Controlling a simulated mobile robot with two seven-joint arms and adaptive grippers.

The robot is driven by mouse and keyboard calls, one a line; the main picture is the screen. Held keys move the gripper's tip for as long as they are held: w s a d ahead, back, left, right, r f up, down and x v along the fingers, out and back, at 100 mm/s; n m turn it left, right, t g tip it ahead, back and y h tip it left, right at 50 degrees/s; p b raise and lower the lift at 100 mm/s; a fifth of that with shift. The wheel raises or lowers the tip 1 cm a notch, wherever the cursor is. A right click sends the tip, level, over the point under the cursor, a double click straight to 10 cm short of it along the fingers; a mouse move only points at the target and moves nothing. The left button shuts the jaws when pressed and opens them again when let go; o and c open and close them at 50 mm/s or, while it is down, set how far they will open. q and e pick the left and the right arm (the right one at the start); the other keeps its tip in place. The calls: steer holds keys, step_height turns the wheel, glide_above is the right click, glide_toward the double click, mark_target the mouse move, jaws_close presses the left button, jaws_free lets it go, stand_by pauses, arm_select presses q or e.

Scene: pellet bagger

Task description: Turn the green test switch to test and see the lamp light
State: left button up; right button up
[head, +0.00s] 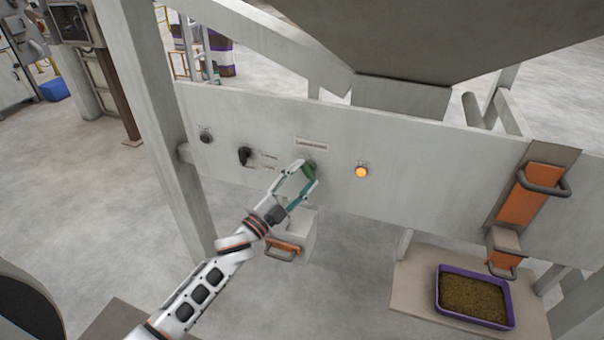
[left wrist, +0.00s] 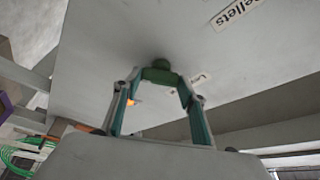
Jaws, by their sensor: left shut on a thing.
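The green test switch (head: 309,171) sits on the pale panel, below a small label plate. My left gripper (head: 304,180) is at the panel with its fingers shut on the switch. In the left wrist view the green switch (left wrist: 160,75) lies between the two fingertips (left wrist: 157,84). The fingers hide part of the switch and its markings, so its exact setting is hard to read. The lamp (head: 361,172), to the right of the switch, glows orange. The glow also shows in the left wrist view (left wrist: 131,102). My right gripper is not in view.
A black selector knob (head: 244,156) and a small dark knob (head: 206,135) are on the panel to the left. An orange handle (head: 530,195) is at the right. A purple tray of pellets (head: 437,290) stands below it. A grey hopper hangs above.

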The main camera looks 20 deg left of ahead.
arm_select(q)
steer(key=shift+m, duration=0.4)
steer(key=o, duration=1.1)
steer(key=v, duration=1.2)
steer(key=shift+r, duration=0.15)
steer(key=s+d+f+n+g+y, duration=0.2)
steer(key=s+f+n+g, duration=0.2)
steer(key=s+f, duration=0.6)
steer(key=s+d+f+n+g+y, duration=0.2)
steer(key=s+f+n+g, duration=0.2)
steer(key=s+f+n, duration=0.4)
step_height(320, 180, down, 4)
steer(key=shift+s+d+f+n+y, duration=0.1)
steer(key=shift+s+d+n+y, duration=0.2)
steer(key=shift+s, duration=0.9)
